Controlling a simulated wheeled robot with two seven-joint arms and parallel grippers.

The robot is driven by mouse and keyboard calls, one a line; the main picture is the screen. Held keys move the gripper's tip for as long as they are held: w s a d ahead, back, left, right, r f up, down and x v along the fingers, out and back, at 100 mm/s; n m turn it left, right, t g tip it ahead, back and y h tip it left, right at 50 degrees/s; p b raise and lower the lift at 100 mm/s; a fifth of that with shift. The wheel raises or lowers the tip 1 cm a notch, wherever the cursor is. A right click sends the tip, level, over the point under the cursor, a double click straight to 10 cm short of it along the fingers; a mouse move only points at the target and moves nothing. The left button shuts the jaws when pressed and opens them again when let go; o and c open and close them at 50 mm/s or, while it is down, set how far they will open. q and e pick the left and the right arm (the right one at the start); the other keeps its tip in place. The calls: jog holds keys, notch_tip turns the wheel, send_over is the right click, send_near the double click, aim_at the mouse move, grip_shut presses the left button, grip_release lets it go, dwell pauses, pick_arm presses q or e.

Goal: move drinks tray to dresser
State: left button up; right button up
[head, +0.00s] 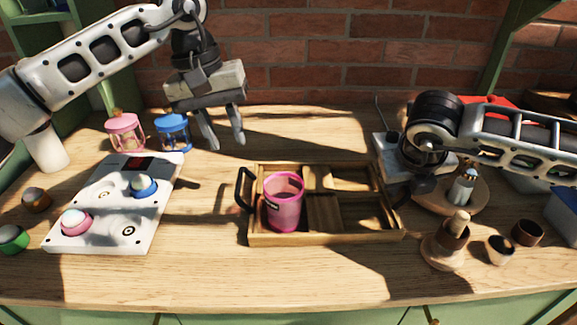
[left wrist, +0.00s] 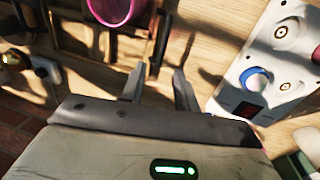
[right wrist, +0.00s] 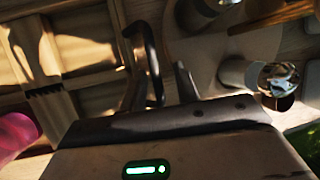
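The drinks tray (head: 325,240) is a wooden tray with compartments and black handles at its left and right ends. A pink cup (head: 284,205) stands upright in its front left compartment. My left gripper (head: 222,135) is open and empty, pointing down above the table behind the tray's left end; its fingers (left wrist: 158,88) are apart. My right gripper's fingers (right wrist: 160,88) are apart by the tray's right handle (right wrist: 153,62), which shows between them; I cannot tell whether they touch it. In the head view my right arm hides this gripper and part of that handle.
A white game board (head: 118,205) with coloured pieces lies left of the tray. Pink (head: 124,134) and blue (head: 173,133) jars stand behind it. A round wooden board with a bottle (head: 463,188) and small wooden cups (head: 500,250) crowd the right. The front strip of tabletop is clear.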

jog(key=shift+s+r, duration=0.1)
jog(key=shift+r, duration=0.15)
pick_arm(q)
jog(key=shift+a+r, duration=0.15)
jog(key=shift+r, duration=0.75)
pick_arm(e)
jog(key=v, duration=1.1)
jog(key=shift+s+r, duration=0.15)
